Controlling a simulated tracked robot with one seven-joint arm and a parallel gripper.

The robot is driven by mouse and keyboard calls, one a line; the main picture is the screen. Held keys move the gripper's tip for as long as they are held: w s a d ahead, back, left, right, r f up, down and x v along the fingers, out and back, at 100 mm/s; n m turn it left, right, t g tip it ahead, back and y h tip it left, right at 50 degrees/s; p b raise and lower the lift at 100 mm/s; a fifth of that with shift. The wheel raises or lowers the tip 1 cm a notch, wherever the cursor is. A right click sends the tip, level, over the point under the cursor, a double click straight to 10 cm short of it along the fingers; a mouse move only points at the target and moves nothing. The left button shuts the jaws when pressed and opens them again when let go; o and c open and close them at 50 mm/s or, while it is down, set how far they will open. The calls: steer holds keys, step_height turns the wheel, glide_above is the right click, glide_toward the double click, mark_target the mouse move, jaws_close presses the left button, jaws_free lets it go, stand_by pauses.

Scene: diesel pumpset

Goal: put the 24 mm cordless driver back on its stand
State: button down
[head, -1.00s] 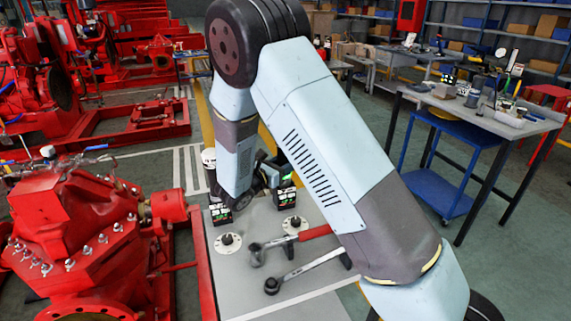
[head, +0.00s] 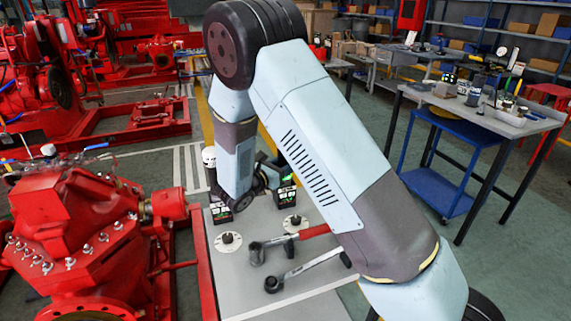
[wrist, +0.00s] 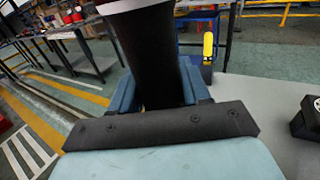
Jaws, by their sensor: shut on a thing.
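In the wrist view my gripper (wrist: 156,88) has its blue fingers closed on both sides of a thick black body, which I take to be the cordless driver (wrist: 148,45). Its size marking does not show. In the head view my arm hides most of the gripper and the held tool. Two black blocks with green labels, one on the left (head: 220,213) and one on the right (head: 286,195), show beside my arm; I cannot tell which belongs to the held driver.
A red-handled tool (head: 292,239) and a grey wrench (head: 303,272) lie on the bench (head: 250,298) in front of the stands. A red pump (head: 75,225) stands close on the left. A black object (wrist: 309,118) is at the right edge of the wrist view.

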steer(key=shift+f, duration=0.45)
steer(key=shift+c, duration=2.3)
jaws_free()
steer(key=shift+f, duration=0.1)
steer(key=shift+s+a, duration=0.1)
steer(key=v, duration=1.3)
steer(key=shift+s+a, duration=0.15)
steer(key=shift+a, duration=0.1)
steer(key=shift+d, duration=0.1)
